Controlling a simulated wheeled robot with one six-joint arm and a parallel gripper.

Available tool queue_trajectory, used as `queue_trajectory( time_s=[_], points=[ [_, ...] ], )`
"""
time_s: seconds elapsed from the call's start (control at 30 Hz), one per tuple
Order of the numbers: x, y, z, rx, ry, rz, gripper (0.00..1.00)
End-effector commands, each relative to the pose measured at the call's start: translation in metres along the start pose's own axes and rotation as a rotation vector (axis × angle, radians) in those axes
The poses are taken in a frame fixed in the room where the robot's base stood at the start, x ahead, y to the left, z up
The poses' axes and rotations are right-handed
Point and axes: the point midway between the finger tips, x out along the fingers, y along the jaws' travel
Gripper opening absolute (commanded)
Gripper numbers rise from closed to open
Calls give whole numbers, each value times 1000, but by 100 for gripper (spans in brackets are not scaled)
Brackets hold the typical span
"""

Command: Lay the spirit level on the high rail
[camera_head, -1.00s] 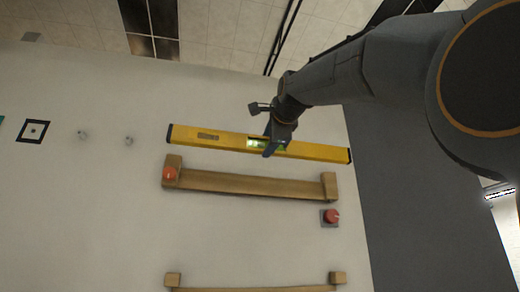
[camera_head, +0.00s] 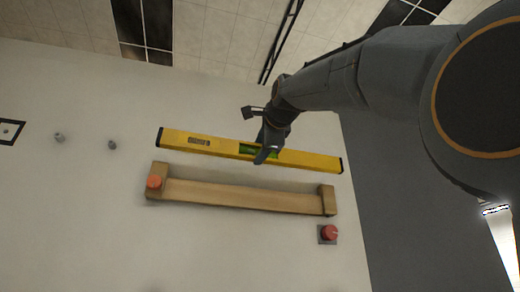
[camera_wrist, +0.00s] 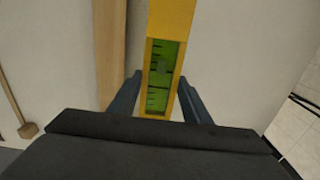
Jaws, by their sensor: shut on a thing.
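The yellow spirit level (camera_head: 310,160) with black end caps is held by my gripper (camera_head: 264,156), which is shut on its middle near the green vial. In the head view it appears just above the upper wooden rail (camera_head: 240,195), a shelf with a raised block at each end, and slopes down slightly to the right. A gap shows between level and rail in the head view. In the wrist view the level (camera_wrist: 171,18) runs between the two fingers (camera_wrist: 160,95), with the rail (camera_wrist: 109,45) to its left. Whether they touch at any point is not clear.
An orange-red round knob (camera_head: 154,182) is on the rail's left block. A red button (camera_head: 328,233) is on the wall below the right block. Two small grey pegs (camera_head: 112,145) and a black square marker (camera_head: 10,131) are at left. Another wooden piece (camera_wrist: 28,130) shows in the wrist view.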

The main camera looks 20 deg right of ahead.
Motion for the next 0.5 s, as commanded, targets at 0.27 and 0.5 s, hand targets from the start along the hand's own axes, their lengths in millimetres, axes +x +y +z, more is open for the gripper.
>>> queue_trajectory(
  time_s=[0.27,0.5],
  points=[
    [20,-2,0,0,0,-2,21],
    [36,-1,0,0,0,-1,21]
  ],
)
